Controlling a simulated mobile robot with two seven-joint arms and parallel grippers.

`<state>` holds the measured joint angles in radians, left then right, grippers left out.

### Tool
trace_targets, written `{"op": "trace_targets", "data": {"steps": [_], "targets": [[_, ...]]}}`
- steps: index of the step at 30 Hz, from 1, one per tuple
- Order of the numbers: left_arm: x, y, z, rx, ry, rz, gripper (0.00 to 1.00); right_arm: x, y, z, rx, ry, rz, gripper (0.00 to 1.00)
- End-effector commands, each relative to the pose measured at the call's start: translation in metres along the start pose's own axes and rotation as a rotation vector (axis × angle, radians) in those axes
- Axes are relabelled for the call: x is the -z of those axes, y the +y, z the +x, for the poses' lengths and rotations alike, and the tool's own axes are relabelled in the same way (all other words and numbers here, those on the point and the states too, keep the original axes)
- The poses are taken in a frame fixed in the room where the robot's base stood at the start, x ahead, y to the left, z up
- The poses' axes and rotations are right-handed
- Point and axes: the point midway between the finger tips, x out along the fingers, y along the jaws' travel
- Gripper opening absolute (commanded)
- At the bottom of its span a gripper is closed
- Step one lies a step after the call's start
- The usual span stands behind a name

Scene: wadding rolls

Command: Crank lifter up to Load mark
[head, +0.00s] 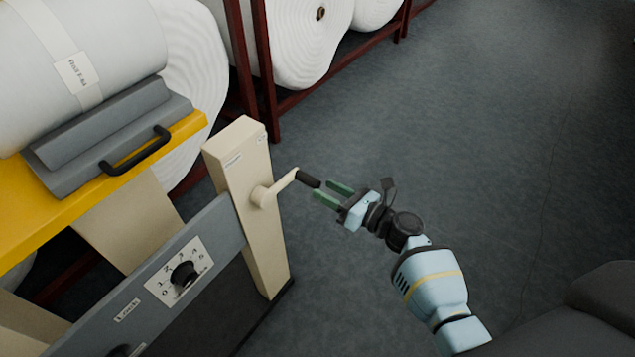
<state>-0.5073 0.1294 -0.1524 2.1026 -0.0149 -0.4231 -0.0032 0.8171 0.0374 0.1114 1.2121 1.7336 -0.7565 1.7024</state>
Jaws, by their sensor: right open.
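The lifter's cream post (250,205) stands upright left of centre. A cream crank (275,190) sticks out of its right side and ends in a dark grip (307,179). My right gripper (328,191) is open, with its green fingers pointing left at the crank grip. The fingertips are very close to the grip; I cannot tell whether they touch it. The yellow lifter platform (40,229) carries a grey cradle with a black handle (136,151) and a white roll (60,60). No Load mark can be made out. My left gripper is not in view.
A grey panel (150,275) with a numbered dial (184,275) and a "Locks" label joins the post at lower left. White rolls (300,40) sit in a dark red rack (335,80) behind. The grey floor on the right is clear.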

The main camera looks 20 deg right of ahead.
Motion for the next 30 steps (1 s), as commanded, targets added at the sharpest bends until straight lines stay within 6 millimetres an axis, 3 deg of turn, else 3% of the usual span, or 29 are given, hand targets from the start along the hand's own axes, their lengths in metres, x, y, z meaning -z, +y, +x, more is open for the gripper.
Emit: {"op": "trace_targets", "data": {"steps": [7,24,28,30], "targets": [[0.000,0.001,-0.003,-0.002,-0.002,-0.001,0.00,0.000,0.000,-0.024,0.001,0.000,0.000,0.45],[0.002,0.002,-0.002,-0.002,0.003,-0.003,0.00,0.001,0.000,-0.026,0.001,0.003,-0.004,0.45],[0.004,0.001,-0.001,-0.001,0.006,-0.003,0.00,0.022,0.004,-0.038,0.012,0.058,-0.085,0.45],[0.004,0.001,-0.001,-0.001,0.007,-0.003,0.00,0.048,0.010,-0.053,0.019,0.129,-0.197,0.45]]}}
